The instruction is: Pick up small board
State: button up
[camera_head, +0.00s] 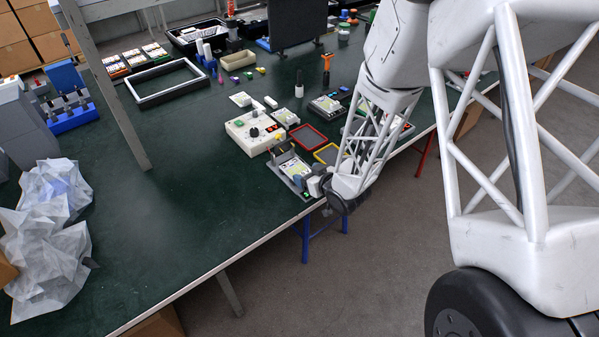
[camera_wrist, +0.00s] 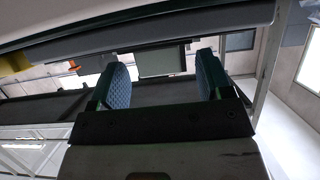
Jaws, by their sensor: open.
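A small board with a pale, yellowish label (camera_head: 294,168) lies in a grey tray-like fixture (camera_head: 273,168) near the front edge of the table. Which item is the task's small board I cannot tell for sure; this one is closest to my gripper. My gripper (camera_head: 316,187) is beside the fixture's right end, low at the table edge. In the wrist view my gripper (camera_wrist: 163,72) shows two blue padded fingers wide apart with nothing between them. Whether the fingers touch the fixture is hidden in the head view.
A white control box (camera_head: 254,133) stands just behind the fixture. A red-rimmed tray (camera_head: 309,138) and a yellow-rimmed tray (camera_head: 326,154) lie behind my gripper. Crumpled translucent sheeting (camera_head: 45,235) lies at left. The green tabletop (camera_head: 195,215) is clear front left.

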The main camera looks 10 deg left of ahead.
jog(key=shift+c, duration=0.3)
jog(key=c, duration=1)
jog(key=shift+o, duration=0.2)
jog(key=shift+r, duration=0.1)
jog(key=shift+r, duration=1.05)
jog(key=shift+s+d+r, duration=0.15)
jog(key=shift+s+r, duration=0.2)
jog(key=shift+r, duration=0.3)
jog(key=s+d, duration=0.2)
jog(key=s, duration=0.5)
jog(key=s+d+r, duration=0.1)
jog(key=s+d, duration=0.2)
jog(key=s, duration=0.4)
jog(key=shift+s+r, duration=0.15)
jog(key=shift+r, duration=0.05)
jog(key=shift+d, duration=0.1)
